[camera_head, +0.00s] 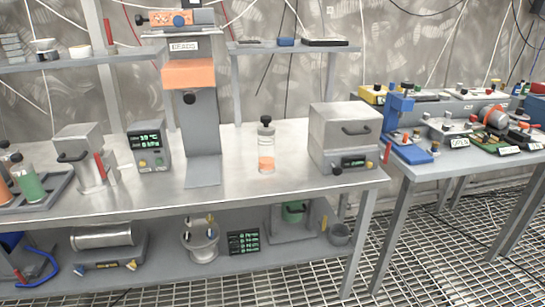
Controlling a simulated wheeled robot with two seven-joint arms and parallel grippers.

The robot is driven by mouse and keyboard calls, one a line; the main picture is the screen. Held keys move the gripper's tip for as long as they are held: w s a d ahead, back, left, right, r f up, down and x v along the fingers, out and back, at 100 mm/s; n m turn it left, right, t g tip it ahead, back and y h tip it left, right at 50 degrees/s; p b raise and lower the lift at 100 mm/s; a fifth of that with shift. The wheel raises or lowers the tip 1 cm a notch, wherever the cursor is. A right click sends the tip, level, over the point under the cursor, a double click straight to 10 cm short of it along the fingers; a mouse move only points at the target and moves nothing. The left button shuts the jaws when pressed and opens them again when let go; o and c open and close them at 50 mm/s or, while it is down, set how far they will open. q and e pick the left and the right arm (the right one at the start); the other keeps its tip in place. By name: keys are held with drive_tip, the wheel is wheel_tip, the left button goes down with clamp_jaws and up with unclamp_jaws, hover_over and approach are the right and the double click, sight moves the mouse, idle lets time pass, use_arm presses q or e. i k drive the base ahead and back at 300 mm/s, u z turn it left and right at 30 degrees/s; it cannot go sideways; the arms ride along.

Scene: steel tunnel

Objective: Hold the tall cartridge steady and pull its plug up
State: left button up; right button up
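The tall cartridge (266,146) stands upright on the steel bench. It is a clear cylinder with orange material in its lower part. Its dark plug (266,120) with a round knob sits at the top. Neither of my grippers is in view, and nothing touches the cartridge.
The steel bench (225,188) is clear in front of the cartridge. A tall stand with an orange block (188,73) is to its left, and a grey box device (345,135) to its right. Bottles (28,181) stand in a tray at far left. A shelf (296,47) hangs behind.

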sight(266, 120)
drive_tip(key=z, duration=0.45)
drive_tip(key=i, duration=0.85)
drive_tip(key=z, duration=0.2)
